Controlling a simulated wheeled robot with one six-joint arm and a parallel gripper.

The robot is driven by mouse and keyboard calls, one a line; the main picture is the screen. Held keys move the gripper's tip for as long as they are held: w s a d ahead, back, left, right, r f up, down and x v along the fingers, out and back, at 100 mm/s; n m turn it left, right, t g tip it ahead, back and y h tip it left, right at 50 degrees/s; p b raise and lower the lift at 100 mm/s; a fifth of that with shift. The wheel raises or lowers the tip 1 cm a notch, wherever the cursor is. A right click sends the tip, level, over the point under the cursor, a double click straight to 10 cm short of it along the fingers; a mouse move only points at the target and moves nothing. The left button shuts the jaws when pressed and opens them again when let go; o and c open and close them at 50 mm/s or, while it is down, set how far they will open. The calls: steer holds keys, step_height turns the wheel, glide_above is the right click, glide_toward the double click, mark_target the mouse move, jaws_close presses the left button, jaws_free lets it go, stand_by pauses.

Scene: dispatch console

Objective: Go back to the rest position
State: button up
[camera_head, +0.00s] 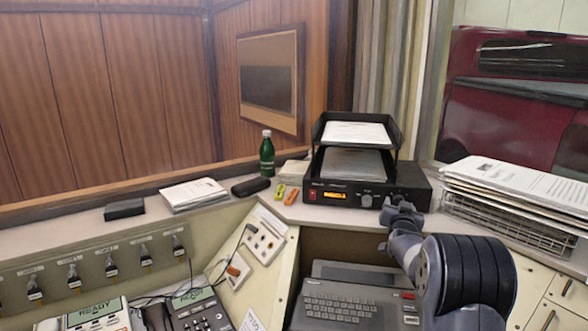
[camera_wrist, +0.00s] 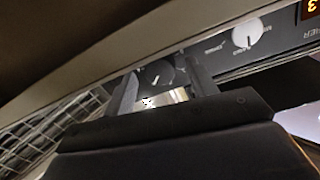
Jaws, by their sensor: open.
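My gripper (camera_head: 399,205) is open at the right part of the black radio unit's front in the head view. In the wrist view, my gripper's two fingers (camera_wrist: 162,84) stand on either side of a dark round knob (camera_wrist: 157,74) with a white mark. Whether the fingers touch the knob cannot be told. The black unit (camera_head: 328,192) has a lit orange display and a light knob (camera_head: 366,201), which also shows in the wrist view (camera_wrist: 247,32). My arm reaches up from the lower right. My gripper covers part of the unit's front.
Paper trays (camera_head: 357,134) stand on the unit. A wire basket of papers (camera_head: 470,210) is close on the right. A keyboard machine (camera_head: 340,300) and phones (camera_head: 195,310) are below.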

steer(key=shift+r+n+p, duration=0.15)
steer(key=shift+n+p, duration=1.25)
steer(key=shift+p, duration=0.7)
steer(key=s+a+m+b, duration=0.2)
steer(key=s+m+b, duration=0.2)
steer(key=s+b, duration=0.4)
steer(key=shift+s+a+b, duration=0.15)
steer(key=shift+s+b, duration=0.2)
steer(key=shift+b, duration=0.75)
